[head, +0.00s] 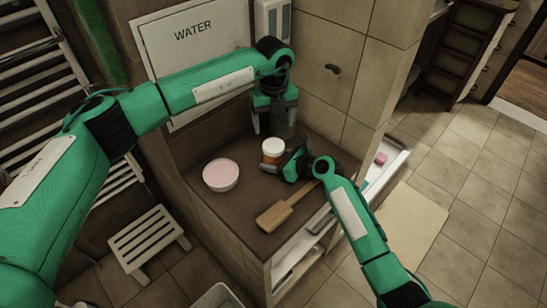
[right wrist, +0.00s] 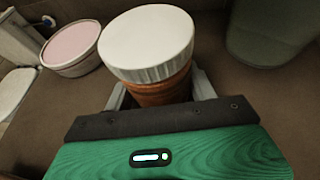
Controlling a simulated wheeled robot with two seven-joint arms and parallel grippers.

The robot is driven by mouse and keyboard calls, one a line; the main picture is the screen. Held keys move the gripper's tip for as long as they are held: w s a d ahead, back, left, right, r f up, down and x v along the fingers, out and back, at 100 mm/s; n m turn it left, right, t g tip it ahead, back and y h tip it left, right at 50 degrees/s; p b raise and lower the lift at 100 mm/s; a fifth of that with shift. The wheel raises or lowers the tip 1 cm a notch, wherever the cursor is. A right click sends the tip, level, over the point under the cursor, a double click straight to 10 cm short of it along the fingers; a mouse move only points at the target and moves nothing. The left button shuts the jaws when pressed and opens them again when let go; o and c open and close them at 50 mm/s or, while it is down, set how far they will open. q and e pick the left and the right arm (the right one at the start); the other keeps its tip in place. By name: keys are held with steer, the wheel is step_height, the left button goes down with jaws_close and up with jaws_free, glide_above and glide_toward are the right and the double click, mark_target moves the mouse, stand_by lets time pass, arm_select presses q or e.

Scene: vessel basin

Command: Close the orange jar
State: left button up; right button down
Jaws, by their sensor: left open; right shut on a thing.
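The orange jar (head: 272,159) stands on the brown counter with a white ribbed lid (head: 273,146) on its mouth. In the right wrist view the orange body (right wrist: 160,93) shows below the wide white lid (right wrist: 147,42); I cannot tell whether the lid is screwed tight. My right gripper (head: 277,165) is shut on the jar's body, with a finger on each side of it below the lid in the right wrist view (right wrist: 162,98). My left gripper (head: 274,127) is open, pointing down above and behind the jar, apart from the lid.
A dark greenish vessel (head: 284,131) stands behind the jar, near my left fingers. A white bowl with pink contents (head: 221,175) is left of the jar. A wooden paddle-like tool (head: 275,214) lies at the counter's front. Tiled walls and a WATER panel (head: 193,40) stand behind.

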mark_target(274, 145)
arm_select(q)
steer(key=n, duration=0.5)
steer(key=shift+n, duration=0.3)
steer(key=shift+f, duration=4)
